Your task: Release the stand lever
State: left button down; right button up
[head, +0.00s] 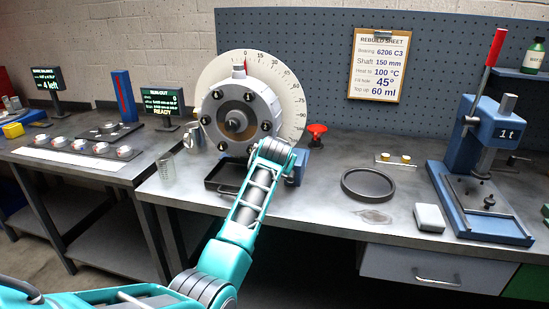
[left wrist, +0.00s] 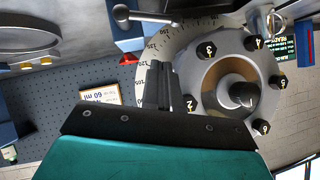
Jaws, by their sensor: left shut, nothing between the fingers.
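The rotor (head: 238,118) is a grey disc with numbered bolts, upright before a white dial (head: 212,78) on the bench; it also shows in the left wrist view (left wrist: 215,75). My left gripper (left wrist: 160,66) is shut and empty, in front of the rotor and dial, apart from the lever. My right gripper is not in view.
A red knob (head: 317,130) stands right of the dial. A black tray (head: 212,186) lies under the rotor. The bench between ring and rotor is mostly clear.

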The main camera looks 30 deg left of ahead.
pick_arm(q)
jog(key=shift+v, duration=2.75)
jog(key=shift+a, duration=0.15)
